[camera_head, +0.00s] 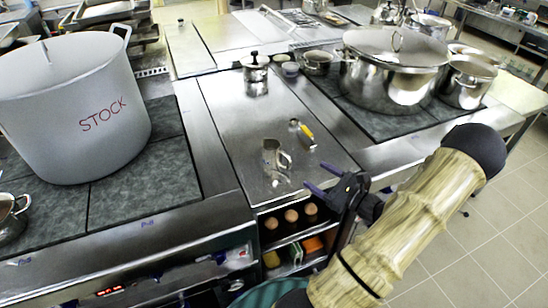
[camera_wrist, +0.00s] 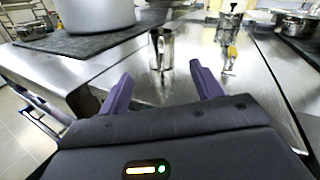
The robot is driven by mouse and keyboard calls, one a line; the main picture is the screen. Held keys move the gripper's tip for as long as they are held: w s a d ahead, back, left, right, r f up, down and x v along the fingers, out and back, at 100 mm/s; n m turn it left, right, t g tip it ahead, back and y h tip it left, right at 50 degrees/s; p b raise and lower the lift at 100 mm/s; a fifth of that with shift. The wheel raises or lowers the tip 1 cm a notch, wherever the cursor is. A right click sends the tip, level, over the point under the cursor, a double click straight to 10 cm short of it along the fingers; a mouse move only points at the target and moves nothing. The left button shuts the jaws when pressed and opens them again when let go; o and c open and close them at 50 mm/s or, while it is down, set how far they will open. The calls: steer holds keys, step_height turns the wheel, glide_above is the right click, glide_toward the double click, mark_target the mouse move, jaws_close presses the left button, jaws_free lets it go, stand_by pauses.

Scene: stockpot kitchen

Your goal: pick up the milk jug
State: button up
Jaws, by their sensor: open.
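The milk jug (camera_head: 275,158) is a small shiny metal jug with a handle on its right side. It stands upright on the steel counter, near the front edge. In the wrist view the milk jug (camera_wrist: 161,48) stands ahead, roughly centred between my fingers. My gripper (camera_head: 320,180) is to the right of the jug in the head view, over the counter's front edge. Its purple fingers are spread and empty, and they also show in the wrist view (camera_wrist: 161,75). The gripper is apart from the jug.
A small metal item with a yellow part (camera_head: 302,134) stands behind and right of the jug. A large STOCK pot (camera_head: 75,105) is at left and a big steel pot (camera_head: 395,75) at right. A lidded canister (camera_head: 255,75) stands farther back. Shelves with eggs (camera_head: 291,215) lie below.

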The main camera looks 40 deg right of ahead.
steer(key=p, duration=0.1)
glide_toward(283, 152)
steer(key=x, duration=0.2)
steer(key=f+x, duration=0.1)
steer(key=x, duration=0.2)
steer(key=shift+a, duration=0.1)
steer(key=p+x, duration=0.1)
steer(key=x, duration=0.3)
steer(key=shift+w+r+p, duration=0.1)
steer(key=shift+r+p, duration=0.05)
steer(key=shift+p, duration=0.15)
steer(key=shift+w, duration=0.5)
steer(key=shift+c, duration=0.3)
jaws_close()
steer(key=shift+r, duration=4.95)
